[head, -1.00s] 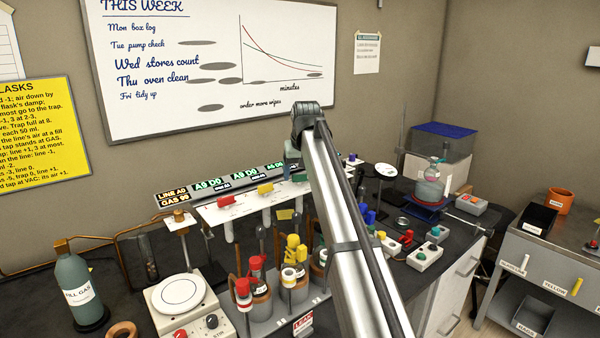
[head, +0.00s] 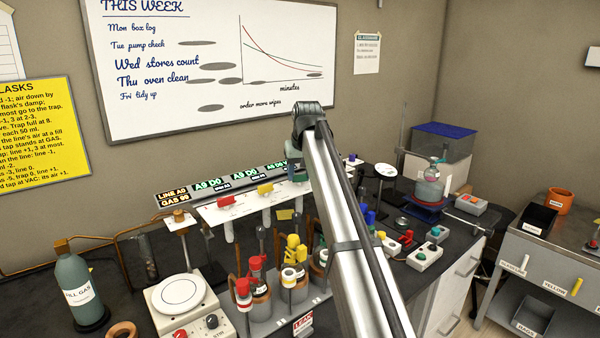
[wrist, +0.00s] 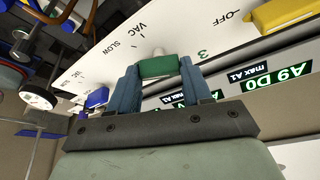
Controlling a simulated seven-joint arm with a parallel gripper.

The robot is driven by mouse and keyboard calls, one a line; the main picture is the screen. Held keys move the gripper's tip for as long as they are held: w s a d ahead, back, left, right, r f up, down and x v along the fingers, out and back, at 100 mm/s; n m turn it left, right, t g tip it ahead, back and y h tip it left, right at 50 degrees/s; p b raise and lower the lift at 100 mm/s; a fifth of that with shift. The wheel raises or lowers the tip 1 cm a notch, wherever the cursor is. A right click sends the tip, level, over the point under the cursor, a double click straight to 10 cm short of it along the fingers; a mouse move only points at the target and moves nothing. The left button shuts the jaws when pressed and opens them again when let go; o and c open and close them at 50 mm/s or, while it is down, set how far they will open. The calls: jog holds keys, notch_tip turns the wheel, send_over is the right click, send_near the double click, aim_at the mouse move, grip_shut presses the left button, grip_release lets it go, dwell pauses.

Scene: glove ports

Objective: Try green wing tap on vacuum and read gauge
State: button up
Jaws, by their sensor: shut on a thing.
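The green wing tap (wrist: 158,66) sits on the white panel (wrist: 100,52) in the wrist view, between my gripper's blue fingers. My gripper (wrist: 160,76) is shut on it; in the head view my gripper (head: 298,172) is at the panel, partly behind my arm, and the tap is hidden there. VAC and SLOW labels are printed near the tap. I cannot tell exactly which mark the tap points to. A lit display (wrist: 275,80) by the tap reads A9 D0, max A1. A round white dial (head: 386,170) stands right of my arm; its reading is too small.
A red tap (head: 226,201) and a yellow tap (head: 265,189) are on the same panel, left of my gripper. A line display (head: 173,196) is at its left end. Flasks with red and yellow fittings (head: 292,250) stand below. A gas bottle (head: 77,285) is at left.

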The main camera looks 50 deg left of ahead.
jog(key=n+g, duration=0.1)
jog(key=n, duration=0.3)
jog(key=shift+w+f+n+g, duration=0.1)
jog(key=shift+w+n+g, duration=0.05)
jog(key=shift+n+g, duration=0.25)
jog(key=o, duration=1.1)
jog(key=shift+c, duration=0.2)
jog(key=v, duration=1.3)
jog(key=shift+d+r, duration=0.3)
jog(key=shift+r, duration=0.05)
